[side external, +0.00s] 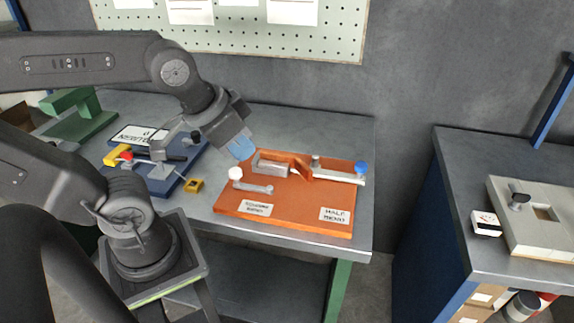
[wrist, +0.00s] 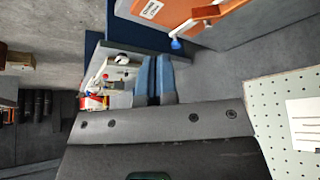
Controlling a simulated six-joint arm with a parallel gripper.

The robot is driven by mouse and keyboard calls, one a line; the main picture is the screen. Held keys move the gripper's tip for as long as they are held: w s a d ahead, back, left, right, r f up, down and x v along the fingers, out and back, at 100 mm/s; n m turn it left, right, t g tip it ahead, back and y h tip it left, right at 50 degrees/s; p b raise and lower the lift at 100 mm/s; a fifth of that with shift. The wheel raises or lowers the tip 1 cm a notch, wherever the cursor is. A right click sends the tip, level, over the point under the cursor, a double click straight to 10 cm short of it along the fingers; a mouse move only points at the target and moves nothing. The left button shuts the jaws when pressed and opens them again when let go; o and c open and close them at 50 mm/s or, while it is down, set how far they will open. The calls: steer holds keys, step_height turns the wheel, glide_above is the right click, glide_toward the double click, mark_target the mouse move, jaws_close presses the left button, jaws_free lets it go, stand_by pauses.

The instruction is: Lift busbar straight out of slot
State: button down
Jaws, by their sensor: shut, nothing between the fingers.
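The orange board (side external: 290,215) lies on the grey bench in the side view, and part of it shows at the top of the wrist view (wrist: 185,14). A pale flat metal bar (side external: 338,176), perhaps the busbar, lies along its back right part, beside an upright orange piece. I cannot make out the slot clearly. A grey metal block (side external: 270,168) sits to the left of that piece. My gripper (side external: 242,147), with blue fingers, is above the board's back left corner, apart from the parts. Its fingers (wrist: 156,80) are together and empty in the wrist view.
A blue knob (side external: 361,168) stands at the bar's right end. A white round knob (side external: 235,173) and a grey wrench-shaped part (side external: 253,188) are on the board's left. A blue board (side external: 160,180) with small parts lies left. A second bench (side external: 465,190) stands right, across a gap.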

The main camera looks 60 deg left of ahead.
stand_by(0.4)
steer(key=c, duration=1)
jaws_free()
steer(key=shift+c, duration=0.2)
steer(key=m+g, duration=0.6)
steer(key=m, duration=0.3)
glide_above(269, 152)
step_height(269, 152, down, 6)
steer(key=f, duration=0.8)
steer(key=shift+w+d, duration=0.1)
steer(key=shift+d, duration=0.1)
steer(key=shift+a+f, duration=0.2)
steer(key=shift+f, duration=2.4)
